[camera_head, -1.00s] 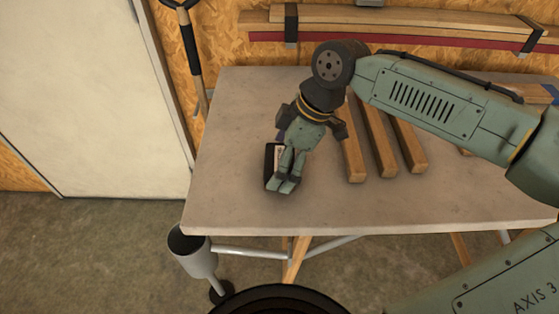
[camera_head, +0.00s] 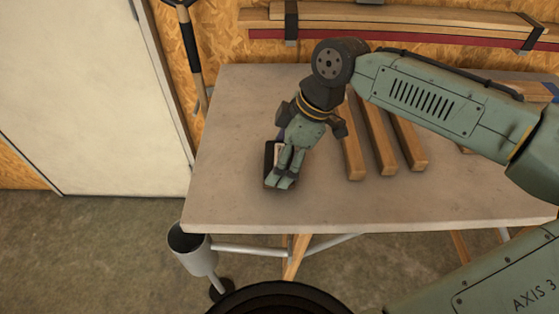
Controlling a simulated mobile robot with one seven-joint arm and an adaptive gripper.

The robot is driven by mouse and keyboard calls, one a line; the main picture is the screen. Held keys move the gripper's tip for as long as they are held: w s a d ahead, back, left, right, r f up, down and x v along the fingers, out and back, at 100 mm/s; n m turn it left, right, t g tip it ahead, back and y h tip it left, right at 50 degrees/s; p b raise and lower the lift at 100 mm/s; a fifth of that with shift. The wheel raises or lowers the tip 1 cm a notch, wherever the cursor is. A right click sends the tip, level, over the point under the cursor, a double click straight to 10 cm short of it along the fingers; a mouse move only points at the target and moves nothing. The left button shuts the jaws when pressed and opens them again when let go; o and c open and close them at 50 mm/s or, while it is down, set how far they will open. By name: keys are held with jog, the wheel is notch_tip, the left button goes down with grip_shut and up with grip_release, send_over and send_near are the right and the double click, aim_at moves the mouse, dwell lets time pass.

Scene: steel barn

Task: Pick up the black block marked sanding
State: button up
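A black block (camera_head: 269,158) with a pale face lies on the table (camera_head: 235,120) near its left part. Any marking on it is too small to read. My gripper (camera_head: 282,181) points down right over the block and covers much of it. The fingers look close together at the block, but I cannot tell whether they are closed on it or only in front of it.
Several wooden bars (camera_head: 378,140) lie on the table to the right of my gripper. Long planks (camera_head: 400,20) are on the wall behind. A grey metal cup-like holder (camera_head: 197,255) stands by the table's front left corner. The table's front left is clear.

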aim_at(275, 159)
jog(key=shift+r, duration=0.45)
jog(key=shift+s+d+r+b, duration=0.1)
jog(key=shift+s+r+b, duration=0.1)
jog(key=shift+r+b, duration=0.35)
jog(key=shift+s+d+r+b, duration=0.1)
jog(key=shift+s+r+b, duration=0.1)
jog(key=shift+r, duration=0.5)
jog(key=s+d+b, duration=0.1)
jog(key=s+d, duration=0.2)
jog(key=s, duration=0.3)
jog(key=s+d+r+b, duration=0.1)
jog(key=s+d+b, duration=0.1)
jog(key=s+d, duration=0.2)
jog(key=s, duration=0.3)
jog(key=shift+s+r, duration=0.15)
jog(key=shift+r, duration=0.15)
jog(key=shift+d, duration=0.1)
jog(key=o, duration=0.6)
jog(key=c, duration=0.4)
